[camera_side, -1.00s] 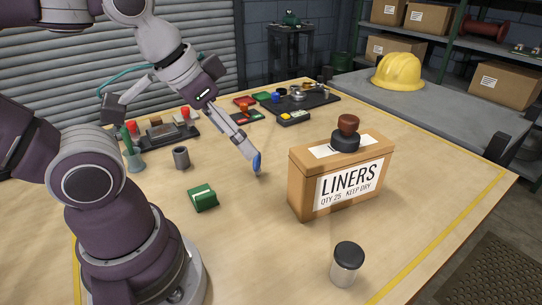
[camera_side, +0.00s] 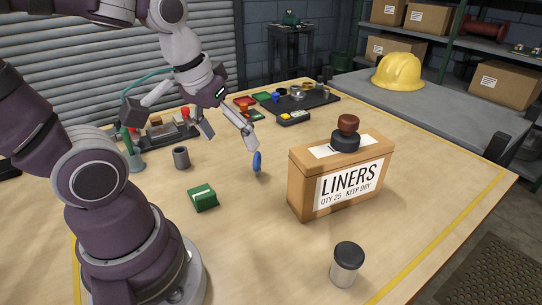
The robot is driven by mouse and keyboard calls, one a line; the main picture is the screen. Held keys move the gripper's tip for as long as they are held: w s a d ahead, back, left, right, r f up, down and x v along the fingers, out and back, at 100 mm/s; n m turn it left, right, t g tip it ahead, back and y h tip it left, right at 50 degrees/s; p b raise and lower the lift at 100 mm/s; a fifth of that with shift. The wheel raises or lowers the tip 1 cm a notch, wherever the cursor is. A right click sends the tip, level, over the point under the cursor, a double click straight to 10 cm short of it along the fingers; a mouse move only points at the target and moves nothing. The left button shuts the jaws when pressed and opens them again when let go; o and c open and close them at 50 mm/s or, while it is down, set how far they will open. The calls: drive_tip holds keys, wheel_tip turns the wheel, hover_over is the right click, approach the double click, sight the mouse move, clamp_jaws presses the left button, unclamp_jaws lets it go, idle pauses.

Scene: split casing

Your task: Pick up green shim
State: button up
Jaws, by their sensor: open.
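A green block with a pale stripe (camera_side: 202,198) lies on the wooden table, right of my base. A smaller flat green piece (camera_side: 262,97) lies at the back near the dark tray. I cannot tell for certain which of the two is the green shim. My gripper (camera_side: 229,140) is open and empty above the table, with its fingers spread. It is behind and above the green block, apart from it. A blue oval piece (camera_side: 257,162) stands upright on the table just below the right finger, seemingly apart from it.
A cardboard LINERS box (camera_side: 345,185) with a dark stamp-like object (camera_side: 347,134) on top stands to the right. A grey cup (camera_side: 181,158) stands left of my gripper. A dark tray (camera_side: 325,100) with small parts is at the back. A lidded jar (camera_side: 347,264) stands in front.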

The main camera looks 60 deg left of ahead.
sight(206, 195)
drive_tip(key=s+a+f+n+g, duration=0.1)
drive_tip(key=a+f+n, duration=0.1)
drive_tip(key=n, duration=0.2)
drive_tip(key=s+a+f+n+g, duration=0.1)
drive_tip(key=a+f+n, duration=0.2)
drive_tip(key=n, duration=0.1)
drive_tip(key=s+a+f+n+g, duration=0.1)
drive_tip(key=a+f+n+g, duration=0.1)
drive_tip(key=a+n, duration=0.1)
drive_tip(key=shift+a+f+n+h, duration=0.15)
drive_tip(key=shift+f+n+h, duration=0.15)
drive_tip(key=shift+n, duration=0.2)
drive_tip(key=f, duration=1)
drive_tip(key=shift+w+a+f, duration=0.1)
drive_tip(key=shift+a+f, duration=0.15)
